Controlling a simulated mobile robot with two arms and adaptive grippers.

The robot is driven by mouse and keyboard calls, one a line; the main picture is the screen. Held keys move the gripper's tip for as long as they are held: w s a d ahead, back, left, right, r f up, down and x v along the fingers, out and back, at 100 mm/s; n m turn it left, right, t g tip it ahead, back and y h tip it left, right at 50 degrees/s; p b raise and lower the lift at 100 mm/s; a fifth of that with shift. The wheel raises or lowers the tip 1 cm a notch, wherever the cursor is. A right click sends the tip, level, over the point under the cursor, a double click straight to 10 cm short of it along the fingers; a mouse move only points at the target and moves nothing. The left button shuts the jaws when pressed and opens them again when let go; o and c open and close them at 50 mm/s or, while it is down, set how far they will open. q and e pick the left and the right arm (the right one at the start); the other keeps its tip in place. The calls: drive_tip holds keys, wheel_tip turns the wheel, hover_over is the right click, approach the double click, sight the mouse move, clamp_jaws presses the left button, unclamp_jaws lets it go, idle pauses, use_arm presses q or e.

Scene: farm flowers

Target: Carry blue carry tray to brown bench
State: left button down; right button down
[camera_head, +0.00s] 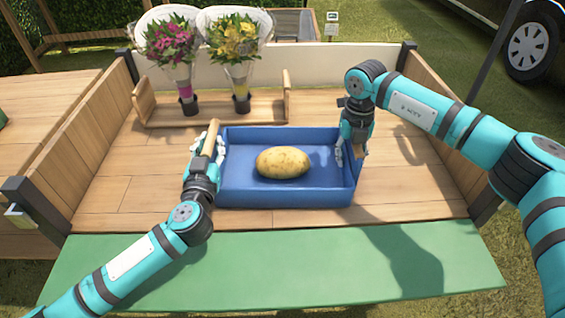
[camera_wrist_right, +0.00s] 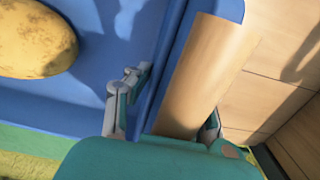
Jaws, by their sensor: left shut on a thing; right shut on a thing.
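The blue carry tray (camera_head: 262,200) is on or just above the wooden bench surface, in the middle of the head view; I cannot tell if it touches. A large potato (camera_head: 283,162) lies in it. My left gripper (camera_head: 212,148) is shut on the tray's left wooden handle. My right gripper (camera_head: 352,150) is shut on the tray's right side; in the right wrist view its fingers (camera_wrist_right: 165,105) straddle the wall with the wooden handle (camera_wrist_right: 195,75). The potato also shows in the right wrist view (camera_wrist_right: 35,40). The handles are partly hidden by the grippers.
Behind the tray a wooden rack (camera_head: 215,108) holds a pink bouquet (camera_head: 172,45) and a yellow bouquet (camera_head: 235,45). Wooden side walls (camera_head: 85,130) bound the surface. A green board (camera_head: 280,270) lies along the front. Bare planks lie around the tray.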

use_arm(q)
drive_tip(key=shift+d+r, duration=0.15)
drive_tip(key=shift+d, duration=0.1)
use_arm(e)
drive_tip(key=shift+a+r, duration=0.1)
drive_tip(key=shift+r, duration=0.05)
